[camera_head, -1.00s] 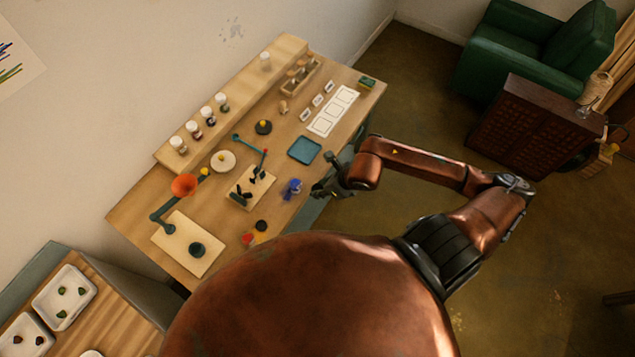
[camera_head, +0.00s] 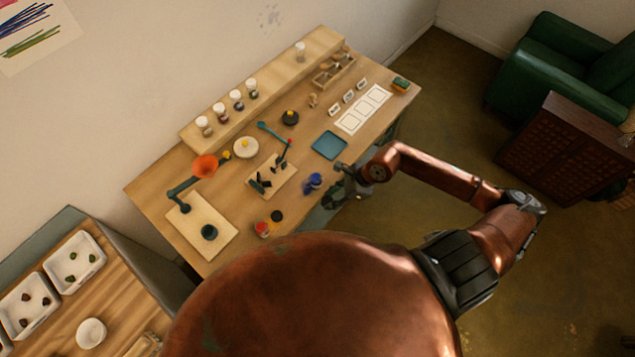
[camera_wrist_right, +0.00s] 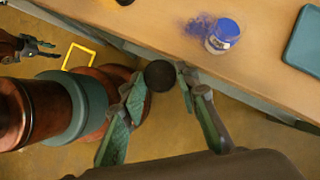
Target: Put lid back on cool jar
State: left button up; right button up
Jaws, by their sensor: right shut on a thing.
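The cool jar (camera_head: 314,181) is a small blue jar with a pale label, near the table's front edge. In the right wrist view the jar (camera_wrist_right: 223,37) is upright, with blue powder spilled beside it on its left. My right gripper (camera_head: 338,186) is just off the front edge, close to the jar. In the right wrist view my right gripper (camera_wrist_right: 165,78) is shut on a round black lid (camera_wrist_right: 160,75), apart from the jar and beyond the table edge. My left gripper (camera_wrist_right: 40,46) shows small at the left of the wrist view; its opening is unclear.
A blue-green tray (camera_head: 329,145) lies behind the jar. A red jar (camera_head: 262,229) and a black disc (camera_head: 276,216) stand to the left near the front edge. A lamp with an orange shade (camera_head: 205,167) stands farther left.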

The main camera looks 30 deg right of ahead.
jog(key=a+f+n+g+b, duration=0.1)
jog(key=n, duration=0.2)
jog(key=a+f+n+g+b, duration=0.1)
jog(key=f+n+g, duration=0.1)
jog(key=n, duration=0.1)
jog(key=a+f+n+g+b, duration=0.1)
jog(key=n+g, duration=0.1)
jog(key=n, duration=0.1)
jog(key=shift+w+a+f+n, duration=0.15)
jog(key=shift+a+f+n, duration=0.1)
jog(key=shift+f+n, duration=0.15)
jog(key=shift+w+a+r+n+g+h+b, duration=0.15)
jog(key=shift+n+g+h+b, duration=0.6)
jog(key=shift+n, duration=1.6)
jog(key=shift+w+a+f+n+g+h+b, duration=0.15)
jog(key=shift+n+g+h+b, duration=0.65)
jog(key=shift+n, duration=1.5)
jog(key=shift+w+a+r+n+g+h+b, duration=0.15)
jog(key=shift+n+g+h+b, duration=0.3)
jog(key=shift+n+h+b, duration=1.25)
jog(key=shift+n+y+p, duration=0.65)
jog(key=shift+p, duration=0.05)
